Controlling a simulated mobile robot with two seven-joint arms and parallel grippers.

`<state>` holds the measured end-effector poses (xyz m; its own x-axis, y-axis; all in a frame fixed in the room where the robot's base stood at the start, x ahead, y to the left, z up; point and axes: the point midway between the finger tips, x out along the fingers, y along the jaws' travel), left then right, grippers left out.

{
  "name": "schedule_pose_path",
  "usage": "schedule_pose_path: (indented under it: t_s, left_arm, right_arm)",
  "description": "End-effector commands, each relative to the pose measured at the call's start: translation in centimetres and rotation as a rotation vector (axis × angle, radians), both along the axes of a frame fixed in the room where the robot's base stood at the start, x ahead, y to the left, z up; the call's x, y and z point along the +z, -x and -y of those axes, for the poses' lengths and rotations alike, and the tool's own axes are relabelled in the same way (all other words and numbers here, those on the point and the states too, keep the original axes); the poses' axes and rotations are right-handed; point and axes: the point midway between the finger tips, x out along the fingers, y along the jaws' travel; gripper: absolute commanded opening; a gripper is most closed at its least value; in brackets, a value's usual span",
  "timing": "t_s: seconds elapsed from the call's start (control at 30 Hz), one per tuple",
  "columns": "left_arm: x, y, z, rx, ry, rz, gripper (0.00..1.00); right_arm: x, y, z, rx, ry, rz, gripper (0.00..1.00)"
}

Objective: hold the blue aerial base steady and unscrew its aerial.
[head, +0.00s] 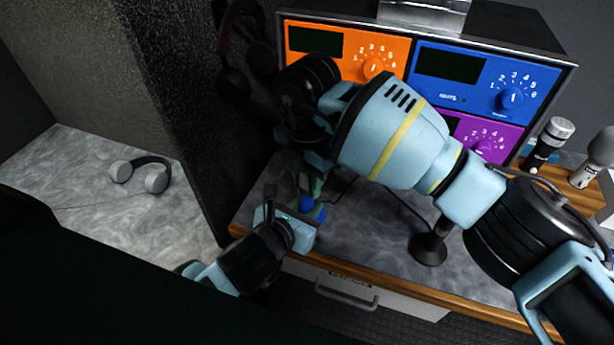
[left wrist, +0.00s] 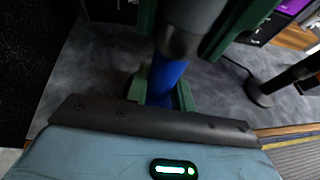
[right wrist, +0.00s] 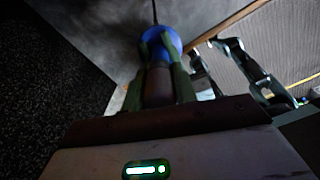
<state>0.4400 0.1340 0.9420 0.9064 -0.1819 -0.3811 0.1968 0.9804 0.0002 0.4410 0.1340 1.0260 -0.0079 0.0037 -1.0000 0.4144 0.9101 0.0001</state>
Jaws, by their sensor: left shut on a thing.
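The blue aerial base (head: 319,213) stands above the counter near its front edge. My left gripper (head: 306,207) is shut on it, and the green fingers flank the blue cylinder (left wrist: 164,80) in the left wrist view. A dark grey cylinder, the aerial's lower part (left wrist: 187,30), rises from the blue base. My right gripper (head: 312,182) comes down from above, with a green finger on each side of the dark cylinder. In the right wrist view the dark cylinder (right wrist: 158,84) lies between the fingers, with the blue base (right wrist: 160,42) beyond. Whether these fingers touch it is unclear.
A rack with orange (head: 345,50), blue (head: 480,80) and purple (head: 485,135) panels stands behind. A black microphone stand (head: 430,248) is to the right. Other microphones (head: 550,140) stand farther right. White headphones (head: 142,174) lie on the left counter; dark headphones (head: 232,80) hang above.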

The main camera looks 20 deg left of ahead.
Motion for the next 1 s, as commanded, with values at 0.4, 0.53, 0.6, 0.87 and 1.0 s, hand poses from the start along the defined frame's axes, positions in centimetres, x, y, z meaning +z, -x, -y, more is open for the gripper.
schedule_pose_path:
  t_s: [0.4,0.53,0.6,0.87,1.0]
  left_arm:
    - [0.17,-0.03,0.02,-0.001,0.001,0.004,0.00]
    - [0.17,-0.03,0.02,-0.001,0.001,0.004,0.00]
    - [0.17,-0.03,0.02,0.000,0.001,0.004,0.00]
    - [0.16,-0.04,0.02,0.000,0.001,0.004,0.00]
    - [0.16,-0.04,0.02,0.000,0.001,0.004,0.00]
  right_arm:
    - [0.13,-0.06,0.05,0.234,-0.001,0.004,0.00]
    - [0.16,-0.05,0.03,0.457,-0.001,0.005,0.00]
    - [0.16,-0.05,0.01,0.577,-0.003,0.006,0.00]
    - [0.17,-0.03,0.03,1.012,-0.005,0.007,0.00]
    - [0.19,-0.05,0.02,1.245,-0.007,0.008,0.00]
